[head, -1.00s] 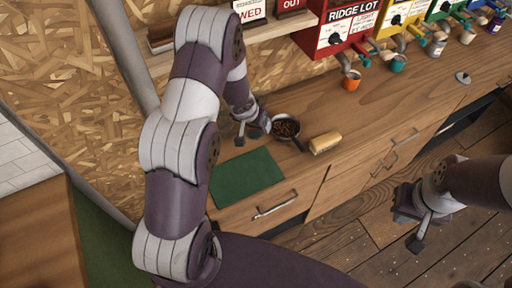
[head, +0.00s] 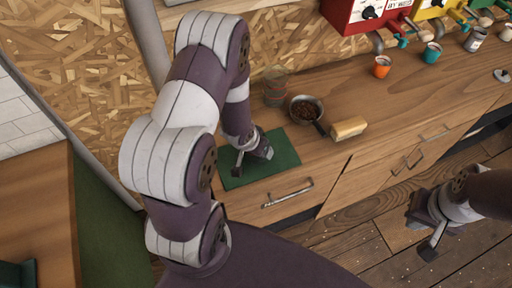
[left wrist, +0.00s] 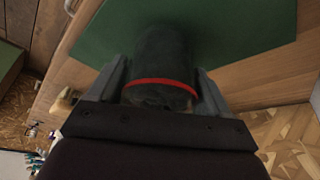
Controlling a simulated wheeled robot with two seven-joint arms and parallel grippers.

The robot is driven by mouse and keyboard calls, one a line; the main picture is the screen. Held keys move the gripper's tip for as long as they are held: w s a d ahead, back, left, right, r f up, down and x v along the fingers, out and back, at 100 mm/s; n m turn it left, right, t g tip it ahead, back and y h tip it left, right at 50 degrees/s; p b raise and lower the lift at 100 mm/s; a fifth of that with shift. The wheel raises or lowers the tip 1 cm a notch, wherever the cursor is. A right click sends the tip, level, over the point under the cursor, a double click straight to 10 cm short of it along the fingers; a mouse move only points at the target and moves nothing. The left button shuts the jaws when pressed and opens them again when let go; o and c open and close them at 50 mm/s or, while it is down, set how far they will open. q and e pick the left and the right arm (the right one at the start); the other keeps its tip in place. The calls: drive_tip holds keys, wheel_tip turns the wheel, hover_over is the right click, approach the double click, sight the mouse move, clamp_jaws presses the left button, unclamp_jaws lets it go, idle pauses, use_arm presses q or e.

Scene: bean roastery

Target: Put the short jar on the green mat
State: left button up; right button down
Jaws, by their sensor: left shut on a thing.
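The short jar (left wrist: 163,60) is a dark, see-through cylinder with a red band, held between the fingers of my left gripper (left wrist: 163,90) in the left wrist view. In the head view my left gripper (head: 254,153) is over the green mat (head: 285,151), and the arm and hand hide the jar there. The green mat also shows beyond the jar in the left wrist view (left wrist: 240,25). I cannot tell whether the jar touches the mat. My right gripper (head: 427,234) is open and empty, out over the floor on the right.
A taller clear jar (head: 275,88) stands at the back of the counter. A pan of beans (head: 306,109) and a tan block (head: 348,128) are right of the mat. Cups, including an orange one (head: 381,67), stand under the dispensers.

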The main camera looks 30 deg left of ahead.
use_arm(q)
drive_tip(key=shift+w+f, duration=0.1)
drive_tip(key=o, duration=1.2)
drive_tip(key=shift+w+f, duration=0.1)
drive_tip(key=shift+r, duration=0.6)
drive_tip(key=s+r+g+y+p, duration=0.1)
drive_tip(key=s+r+p, duration=0.35)
drive_tip(key=r, duration=1.05)
drive_tip(key=shift+s+d+r+g+h+b, duration=0.1)
drive_tip(key=shift+s+d+r+g+b, duration=0.2)
drive_tip(key=shift+s+d+b, duration=0.4)
drive_tip(key=shift+s+d+r+g+h+b, duration=0.1)
drive_tip(key=shift+s+d+g+b, duration=0.35)
drive_tip(key=shift+s+d, duration=0.5)
drive_tip(key=shift+s+d+r+g+h+b, duration=0.1)
drive_tip(key=shift+s+d+r+g+b, duration=0.2)
drive_tip(key=shift+s+d+b, duration=0.5)
